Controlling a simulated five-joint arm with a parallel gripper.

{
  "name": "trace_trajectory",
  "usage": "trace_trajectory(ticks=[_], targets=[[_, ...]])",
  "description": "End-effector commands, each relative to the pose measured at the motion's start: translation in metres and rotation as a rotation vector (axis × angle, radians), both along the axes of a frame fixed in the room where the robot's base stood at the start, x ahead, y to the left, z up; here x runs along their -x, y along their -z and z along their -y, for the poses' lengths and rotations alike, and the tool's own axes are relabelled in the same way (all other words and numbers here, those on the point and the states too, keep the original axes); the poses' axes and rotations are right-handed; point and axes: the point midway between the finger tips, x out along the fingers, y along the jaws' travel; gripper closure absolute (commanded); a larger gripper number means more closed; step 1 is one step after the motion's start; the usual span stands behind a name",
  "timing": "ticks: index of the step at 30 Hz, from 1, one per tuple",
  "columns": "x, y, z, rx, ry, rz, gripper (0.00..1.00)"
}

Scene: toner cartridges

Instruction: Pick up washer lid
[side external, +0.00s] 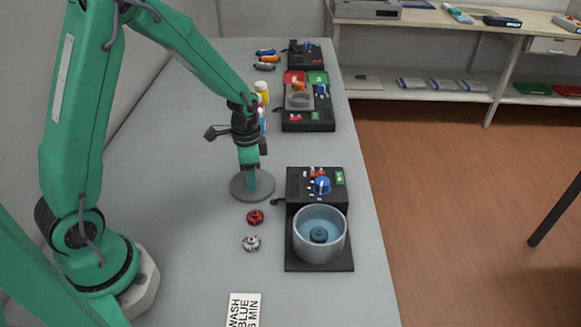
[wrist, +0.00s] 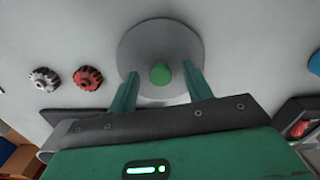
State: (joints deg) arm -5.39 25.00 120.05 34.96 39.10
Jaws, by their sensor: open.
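The washer lid is a flat grey disc (side external: 240,187) lying on the table, left of the washer. In the wrist view the lid (wrist: 160,38) has a green knob (wrist: 160,73) at its middle. My gripper (side external: 254,185) is directly over the lid, pointing down. In the wrist view my gripper (wrist: 160,85) is open, with one green finger on each side of the knob. I cannot tell whether the fingers touch the lid. The washer (side external: 319,254) has an open grey tub with a blue inside and a dark hub. The knob is hidden in the side view.
A red gear (side external: 255,217) and a silver gear (side external: 251,243) lie in front of the lid. A note card (side external: 243,310) lies nearer. Other machines (side external: 308,122) and small bottles (side external: 262,92) stand farther back. The table left of the lid is clear.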

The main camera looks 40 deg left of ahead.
Motion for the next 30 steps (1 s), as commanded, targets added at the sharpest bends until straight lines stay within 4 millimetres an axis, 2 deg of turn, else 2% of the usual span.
trace_trajectory(ticks=[2, 3, 10, 23, 30], targets=[[0.000, 0.000, 0.000, 0.000, 0.000, 0.000, 0.50], [0.000, 0.000, 0.000, 0.000, 0.000, 0.000, 0.54], [0.000, 0.000, 0.000, 0.000, 0.000, 0.000, 0.99], [0.000, -0.002, 0.000, 0.000, 0.000, 0.001, 1.00], [-0.001, -0.016, 0.000, 0.000, 0.000, 0.004, 1.00]])
